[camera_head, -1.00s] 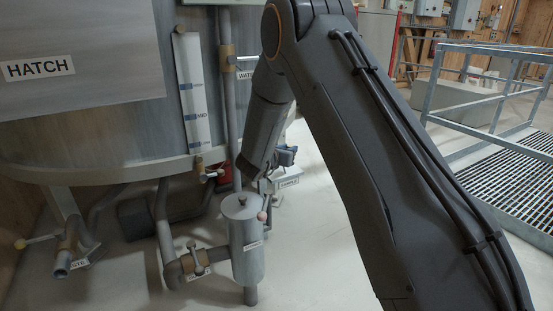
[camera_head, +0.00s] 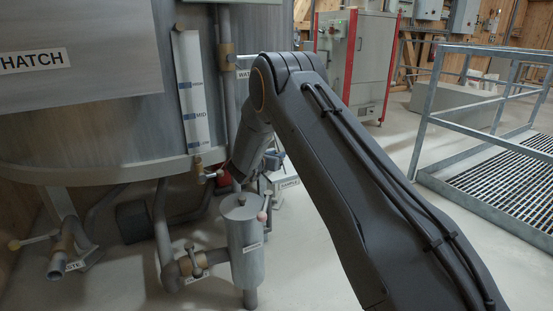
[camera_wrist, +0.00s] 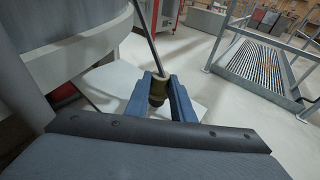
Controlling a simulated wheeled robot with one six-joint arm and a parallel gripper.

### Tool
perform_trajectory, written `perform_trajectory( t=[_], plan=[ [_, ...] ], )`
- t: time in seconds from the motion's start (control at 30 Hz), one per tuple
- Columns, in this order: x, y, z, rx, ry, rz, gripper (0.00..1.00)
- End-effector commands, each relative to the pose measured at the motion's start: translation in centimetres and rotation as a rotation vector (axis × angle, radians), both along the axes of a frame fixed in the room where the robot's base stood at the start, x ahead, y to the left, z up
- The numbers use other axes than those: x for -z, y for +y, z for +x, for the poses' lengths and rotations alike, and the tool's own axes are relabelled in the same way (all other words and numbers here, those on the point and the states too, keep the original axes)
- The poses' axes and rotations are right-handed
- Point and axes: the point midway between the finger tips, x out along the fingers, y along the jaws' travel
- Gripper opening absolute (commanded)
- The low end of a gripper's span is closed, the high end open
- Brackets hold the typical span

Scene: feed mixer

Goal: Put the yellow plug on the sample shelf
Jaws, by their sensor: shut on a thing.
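In the head view the blue part of my gripper (camera_head: 274,160) shows behind my arm, and the plug cannot be made out. The sample shelf, with its SAMPLE label (camera_head: 289,183), stands just below and right of my gripper, partly hidden.
A grey lidded cylinder (camera_head: 245,245) stands in front of the shelf, with a pipe and valve (camera_head: 190,265) on its left. The big mixer tank (camera_head: 90,100) fills the left. A railing (camera_head: 440,110) borders a grated platform (camera_head: 510,190) at right. Open floor lies between.

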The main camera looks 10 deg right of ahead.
Motion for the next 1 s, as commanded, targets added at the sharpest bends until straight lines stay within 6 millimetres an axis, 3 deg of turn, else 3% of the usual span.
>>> perform_trajectory(
  t=[0.1, 0.4, 0.43, 0.53, 0.87, 1.0],
  plan=[
    [1.0, 0.1, 0.4, 0.000, -0.001, 0.000, 0.00],
    [1.1, 0.2, 0.4, -0.001, 0.000, 0.000, 0.00],
    [1.0, 0.1, 0.4, -0.001, 0.000, 0.000, 0.27],
    [1.0, 0.2, 0.4, -0.001, 0.000, 0.000, 0.40],
    [0.7, 0.1, 0.4, -0.001, -0.001, 0.001, 0.40],
    [0.3, 1.1, -0.8, -0.003, 0.000, 0.000, 0.40]
  ],
)
